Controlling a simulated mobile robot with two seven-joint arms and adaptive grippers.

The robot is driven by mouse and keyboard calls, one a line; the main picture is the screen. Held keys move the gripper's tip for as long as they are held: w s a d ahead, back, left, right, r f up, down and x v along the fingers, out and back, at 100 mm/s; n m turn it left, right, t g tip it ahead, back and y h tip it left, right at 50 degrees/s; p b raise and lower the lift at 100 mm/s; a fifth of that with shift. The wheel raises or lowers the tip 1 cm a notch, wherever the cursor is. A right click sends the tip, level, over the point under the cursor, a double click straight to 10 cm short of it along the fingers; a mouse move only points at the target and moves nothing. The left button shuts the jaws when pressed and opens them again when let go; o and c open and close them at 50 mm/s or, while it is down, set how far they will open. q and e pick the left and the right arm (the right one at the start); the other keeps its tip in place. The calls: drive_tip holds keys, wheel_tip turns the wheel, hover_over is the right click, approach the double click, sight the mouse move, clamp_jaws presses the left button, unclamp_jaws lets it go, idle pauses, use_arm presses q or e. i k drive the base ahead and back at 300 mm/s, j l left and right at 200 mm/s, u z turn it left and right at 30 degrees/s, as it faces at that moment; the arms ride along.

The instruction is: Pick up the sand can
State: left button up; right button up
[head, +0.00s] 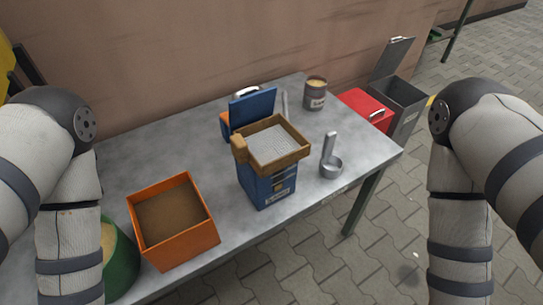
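A small grey can (316,95) with a light label and tan, sand-like contents stands upright at the back right of the metal table (225,116). It looks like the sand can, but its label is too small to read. Its top is open, and nothing touches it that I can see. My left and right arms hang at the two sides of the head view and run out at the bottom edge. Neither gripper is in view, so their state is hidden.
A blue box (265,192) with a wooden sieve (293,156) on top stands mid-table, in front of the can. A metal scoop (331,165) is right of it. An orange bin (180,250) and green bucket (123,262) are at left. A red box (366,108) and grey bin (404,106) stand beyond the right end.

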sight(316, 86)
drive_tip(key=i+l+u, duration=0.35)
drive_tip(key=l+u, duration=0.2)
drive_tip(key=i+l+u, duration=0.25)
drive_tip(key=l, duration=0.25)
drive_tip(key=l+u, duration=0.25)
drive_tip(key=l, duration=0.15)
drive_tip(key=l+u, duration=0.25)
drive_tip(key=l, duration=0.2)
drive_tip(key=l+u, duration=0.15)
drive_tip(key=k+l+u, duration=0.2)
drive_tip(key=i+j+z, duration=0.15)
drive_tip(key=i+l, duration=0.05)
drive_tip(key=i, duration=0.05)
